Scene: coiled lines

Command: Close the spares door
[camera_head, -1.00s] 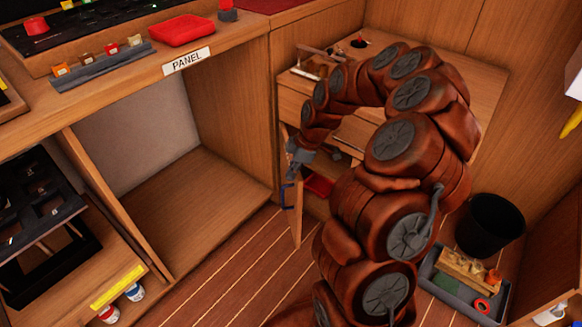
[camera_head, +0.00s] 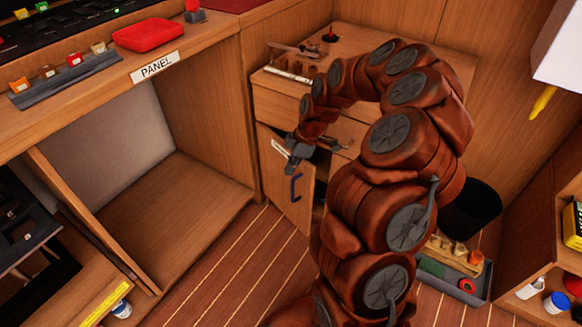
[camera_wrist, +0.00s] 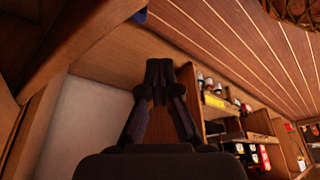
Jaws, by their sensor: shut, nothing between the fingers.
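My gripper (camera_head: 291,167) is shut and empty at the upper part of the door, above the handle. I cannot tell whether it touches the door. In the wrist view my shut fingers (camera_wrist: 159,68) point at brown wood, and a small blue piece shows at the top edge. My arm hides part of the cabinet's right side.
The counter marked PANEL (camera_head: 155,68) with a red tray (camera_head: 148,35) stands at left, over an empty open bay (camera_head: 175,205). A black bin (camera_head: 470,207) and a grey tray (camera_head: 455,282) of parts stand right of my arm. Striped floor (camera_head: 235,265) is clear before the door.

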